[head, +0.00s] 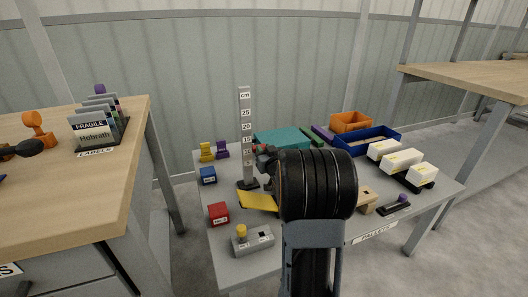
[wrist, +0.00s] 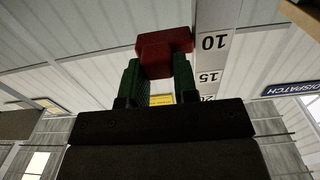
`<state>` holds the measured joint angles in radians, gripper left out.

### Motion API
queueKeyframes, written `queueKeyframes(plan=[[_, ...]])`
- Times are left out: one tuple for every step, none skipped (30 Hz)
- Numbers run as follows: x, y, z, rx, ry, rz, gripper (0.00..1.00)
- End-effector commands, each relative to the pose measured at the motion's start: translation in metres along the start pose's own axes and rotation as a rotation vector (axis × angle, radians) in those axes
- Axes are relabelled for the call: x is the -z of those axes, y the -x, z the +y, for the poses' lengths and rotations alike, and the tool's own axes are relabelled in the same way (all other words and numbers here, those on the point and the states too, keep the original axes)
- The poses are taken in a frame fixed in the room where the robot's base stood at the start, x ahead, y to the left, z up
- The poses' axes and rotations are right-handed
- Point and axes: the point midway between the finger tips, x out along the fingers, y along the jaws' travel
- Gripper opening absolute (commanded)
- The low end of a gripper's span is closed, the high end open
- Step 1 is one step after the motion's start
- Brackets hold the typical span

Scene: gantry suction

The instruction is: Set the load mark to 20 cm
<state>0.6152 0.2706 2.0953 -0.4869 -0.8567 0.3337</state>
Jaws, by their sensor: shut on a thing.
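The upright scale post (head: 246,130), marked "cm" at the top with numbers up to 25, stands on a dark foot on the grey table. My gripper (head: 263,150) is beside the post, partly hidden behind my own arm. In the wrist view my gripper (wrist: 157,75) has its green fingers shut on the red load mark (wrist: 165,48), next to the numbered scale face (wrist: 213,60). There the mark is about level with the 10. In the head view the red mark (head: 258,148) sits between 10 and 15.
A yellow piece (head: 258,201) lies by the post's foot. A grey box with a yellow knob (head: 252,240), a red block (head: 218,214) and a blue block (head: 208,175) stand at left. A teal box (head: 282,138) is behind; blue tray (head: 367,140) and white packs (head: 402,160) are right.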

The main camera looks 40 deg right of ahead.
Motion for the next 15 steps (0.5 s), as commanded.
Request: queueKeyframes(plan=[[0.000,0.000,0.000,0.000,0.000,0.000,0.00],[0.000,0.000,0.000,0.000,0.000,0.000,0.00],[0.000,0.000,0.000,0.000,0.000,0.000,0.00],[0.000,0.000,0.000,0.000,0.000,0.000,0.00],[0.000,0.000,0.000,0.000,0.000,0.000,0.00],[0.000,0.000,0.000,0.000,0.000,0.000,0.00],[0.001,0.000,0.000,0.000,0.000,0.000,0.00],[0.003,0.000,0.000,0.000,0.000,0.000,0.00],[0.006,0.000,0.000,0.000,0.000,0.001,0.00],[0.010,0.000,0.000,0.001,0.001,0.001,0.00],[0.014,0.000,0.000,0.001,0.001,0.002,0.00],[0.021,0.000,0.000,0.001,0.001,0.001,0.00],[0.027,0.000,0.000,0.001,0.001,0.001,0.00],[0.034,0.000,0.000,0.001,0.001,0.001,0.00],[0.045,0.000,0.000,0.001,0.001,0.002,0.00]])
